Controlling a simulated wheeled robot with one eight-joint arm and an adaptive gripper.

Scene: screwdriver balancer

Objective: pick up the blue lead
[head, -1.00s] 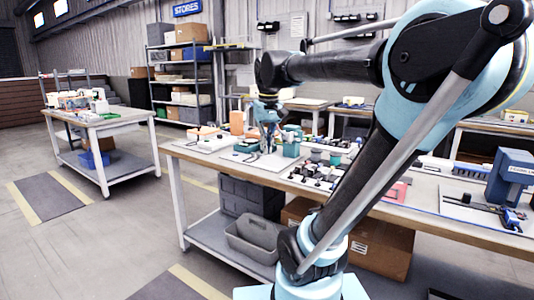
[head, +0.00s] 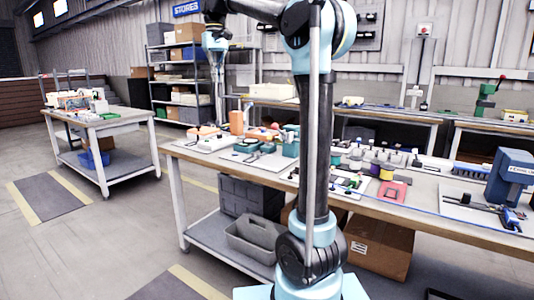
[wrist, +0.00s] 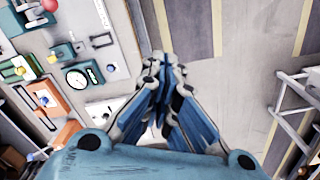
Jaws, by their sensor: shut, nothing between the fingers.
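My gripper (head: 219,112) hangs pointing down, raised above the far left part of the long workbench (head: 432,222). In the wrist view my gripper (wrist: 162,78) has its blue-sided fingers together, with nothing visible between them. Below and beyond the fingers there is bare floor, with bench items off to the left. A thin blue line (head: 440,213) runs along the front right of the bench top; I cannot tell whether it is the blue lead. I see no clearer lead, and my upright arm hides part of the bench middle.
An orange block (head: 237,122) and several small fixtures stand on the bench's left. A round gauge (wrist: 82,77) and an orange-framed fixture (wrist: 55,103) show in the wrist view. A red tray (head: 392,190) and a blue machine (head: 511,178) stand at the right.

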